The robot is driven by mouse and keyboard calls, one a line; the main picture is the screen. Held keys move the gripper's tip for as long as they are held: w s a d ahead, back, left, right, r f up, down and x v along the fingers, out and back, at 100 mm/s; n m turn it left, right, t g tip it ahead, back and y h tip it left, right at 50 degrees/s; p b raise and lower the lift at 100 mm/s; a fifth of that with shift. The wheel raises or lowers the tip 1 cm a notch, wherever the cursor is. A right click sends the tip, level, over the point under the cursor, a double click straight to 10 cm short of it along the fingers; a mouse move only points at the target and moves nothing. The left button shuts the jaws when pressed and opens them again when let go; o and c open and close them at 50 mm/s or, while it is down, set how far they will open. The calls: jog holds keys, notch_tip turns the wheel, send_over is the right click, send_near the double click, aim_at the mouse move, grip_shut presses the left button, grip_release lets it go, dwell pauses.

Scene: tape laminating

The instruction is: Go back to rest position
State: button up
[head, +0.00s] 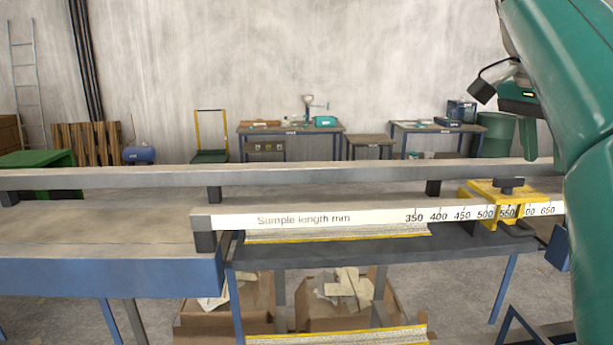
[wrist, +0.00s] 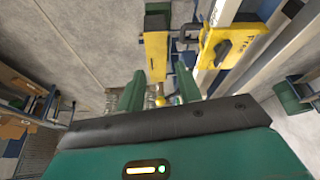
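My gripper (wrist: 160,70) shows in the wrist view as two green fingers spread apart, with nothing visibly held. A yellow piece with a dark end (wrist: 155,45) shows beyond the fingertips; I cannot tell its exact distance. The yellow sliding stop (head: 500,203) sits on the white ruler rail near the 500 and 550 marks in the head view. It also appears at the upper right in the wrist view (wrist: 225,42). In the head view my green arm fills the right side, and my wrist hangs above the bench's right end; its fingers are mostly hidden there.
The white ruler rail (head: 320,219) and a grey rail (head: 320,178) run across the bench. A blue-edged table (head: 110,276) stands at left. Cardboard boxes (head: 205,320) lie beneath. Workbenches (head: 290,128) stand along the far wall, with open floor before them.

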jog(key=s+a+f+n+t+y, duration=0.1)
jog(key=s+a+f+n, duration=0.3)
jog(key=f, duration=0.7)
jog(key=s+a+f+n+t+y, duration=0.2)
jog(key=a+f+n, duration=0.4)
jog(key=a+f, duration=0.3)
jog(key=s+a+f+n+t+y, duration=0.1)
jog(key=s+a+f+n, duration=0.4)
jog(key=f, duration=0.8)
jog(key=shift+s+a+t, duration=0.3)
jog(key=shift+a+t, duration=0.1)
jog(key=shift+a, duration=0.6)
jog(key=shift+d, duration=0.25)
